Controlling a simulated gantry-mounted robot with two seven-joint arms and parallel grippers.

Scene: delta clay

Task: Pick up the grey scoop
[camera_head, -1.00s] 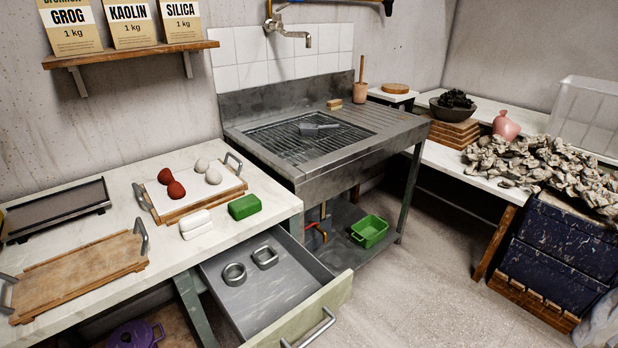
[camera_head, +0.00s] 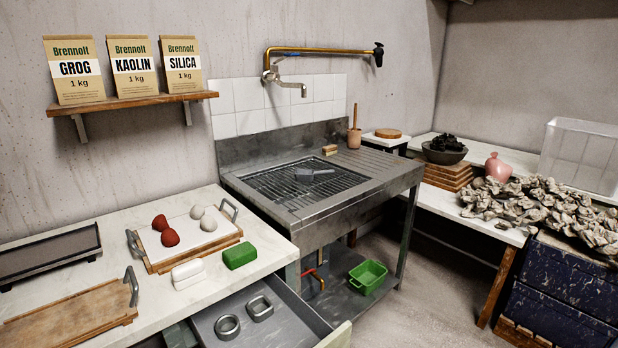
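A grey scoop (camera_head: 314,174) appears to be the flat grey object lying on the dark grate of the metal sink (camera_head: 345,205). It is small in the head view, so its exact shape is hard to make out. Neither of my grippers is in view.
An open drawer (camera_head: 262,318) with two metal rings juts out below the left worktop. That worktop holds a tray with red and white lumps, a green block (camera_head: 240,255) and a white block (camera_head: 188,273). A faucet (camera_head: 285,82) overhangs the sink's back. Rubble (camera_head: 540,205) covers the right bench.

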